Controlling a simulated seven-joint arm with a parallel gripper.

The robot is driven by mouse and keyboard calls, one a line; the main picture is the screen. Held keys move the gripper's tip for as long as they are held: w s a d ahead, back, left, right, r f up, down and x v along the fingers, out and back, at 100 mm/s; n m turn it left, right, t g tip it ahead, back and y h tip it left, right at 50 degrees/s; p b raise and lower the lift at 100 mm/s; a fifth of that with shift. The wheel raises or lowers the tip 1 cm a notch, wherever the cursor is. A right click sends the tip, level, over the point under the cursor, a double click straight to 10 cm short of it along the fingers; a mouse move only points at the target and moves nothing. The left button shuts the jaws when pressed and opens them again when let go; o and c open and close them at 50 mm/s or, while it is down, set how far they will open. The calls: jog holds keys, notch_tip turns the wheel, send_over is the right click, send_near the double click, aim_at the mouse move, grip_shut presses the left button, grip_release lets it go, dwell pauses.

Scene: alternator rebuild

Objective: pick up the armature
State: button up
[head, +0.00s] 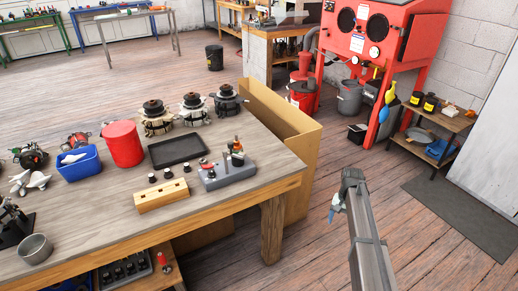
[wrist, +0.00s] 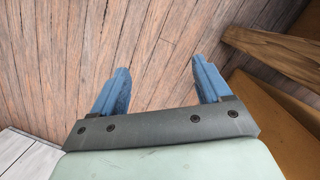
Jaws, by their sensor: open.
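My gripper (head: 333,213) hangs over the floor to the right of the workbench in the head view. In the wrist view my gripper (wrist: 159,74) has its two blue fingers wide apart, with only floor planks between them. I cannot tell for certain which part is the armature. Three round alternator-like units, the left (head: 155,118), middle (head: 193,107) and right (head: 228,101), stand at the bench's far edge. A grey fixture (head: 228,172) near the right edge holds small upright dark and reddish parts.
The wooden workbench (head: 110,215) carries a black tray (head: 176,150), a red canister (head: 122,144), a blue bin (head: 78,163), a wooden block (head: 161,195) and a metal cup (head: 35,249). A tall tan box (head: 265,105) stands against its right end. Floor around my gripper is clear.

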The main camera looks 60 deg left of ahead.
jog(key=s+a+r+n, duration=0.1)
jog(key=s+a+r, duration=0.2)
jog(key=a+r, duration=0.4)
jog(key=s+a+r, duration=0.3)
jog(key=a+r, duration=0.2)
jog(key=a, duration=0.3)
notch_tip(320, 180, up, 25)
jog(key=n+t+y, duration=0.1)
jog(key=n+y, duration=0.1)
send_over(236, 141)
jog(key=shift+w+a+f, duration=0.1)
jog(key=shift+w+f, duration=0.1)
jog(key=shift+w, duration=0.25)
notch_tip(236, 141, down, 8)
jog(key=shift+f, duration=0.2)
jog(key=shift+s+f, duration=0.2)
jog(key=shift+f, duration=1.15)
jog(key=shift+s+f, duration=0.15)
jog(key=shift+f, duration=1.2)
grip_shut()
